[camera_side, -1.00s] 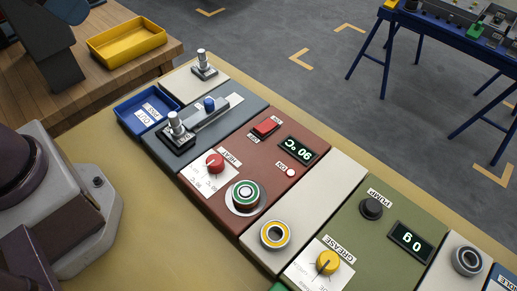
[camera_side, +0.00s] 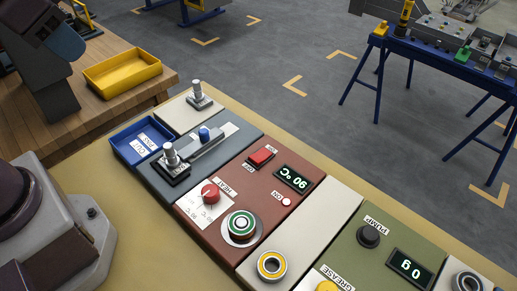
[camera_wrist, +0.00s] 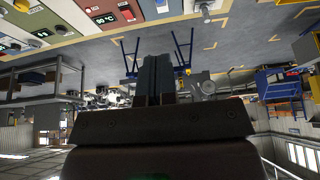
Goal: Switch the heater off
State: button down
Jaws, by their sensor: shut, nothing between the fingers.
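The heater is a dark red panel (camera_side: 226,196) in the side view. It has a red rocker switch (camera_side: 261,157), a lit display (camera_side: 293,179) reading 90 °C, a small pale lamp (camera_side: 286,202) beside an ON label, a red HEAT knob (camera_side: 210,194) and a green-and-white ringed round part (camera_side: 241,224). The rocker's exact tilt is too small to tell. In the wrist view, the display (camera_wrist: 105,18) and red switch (camera_wrist: 126,10) show at the top left. My gripper (camera_wrist: 154,62) is shut and empty, apart from the panel. I cannot make out its fingertips in the side view.
Left of the heater is a grey panel with a blue-knobbed slider (camera_side: 205,134) and an upright metal lever (camera_side: 171,155). A blue tray (camera_side: 128,153) lies beyond. A green PUMP panel (camera_side: 347,259) is at the right. A yellow tray (camera_side: 122,74) sits on the wooden table.

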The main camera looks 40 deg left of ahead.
jog(key=w+d+f+m+g, duration=0.2)
jog(key=w+d+f+m, duration=0.1)
jog(key=w, duration=0.4)
jog(key=w+d+f+m+g, duration=0.2)
jog(key=w+d+f+g, duration=0.1)
jog(key=w, duration=0.3)
jog(key=m+g, duration=0.2)
jog(key=m, duration=0.6)
send_over(256, 156)
notch_tip(256, 156, down, 11)
jog(key=shift+w+r+m, duration=0.45)
jog(key=shift+w+m, duration=0.1)
jog(key=shift+m, duration=0.65)
jog(key=shift+w+r+m, duration=0.4)
jog(key=shift+w+m, duration=0.15)
jog(key=shift+m, duration=0.65)
jog(key=f, duration=0.4)
jog(key=s+f, duration=0.1)
jog(key=f, duration=0.4)
jog(key=s+f, duration=0.1)
jog(key=f, duration=0.4)
jog(key=shift+s+a+f+t, duration=0.1)
jog(key=shift+s+f+t, duration=0.15)
jog(key=shift+f+t, duration=0.4)
jog(key=shift+w+r+t, duration=0.2)
jog(key=shift+t, duration=0.05)
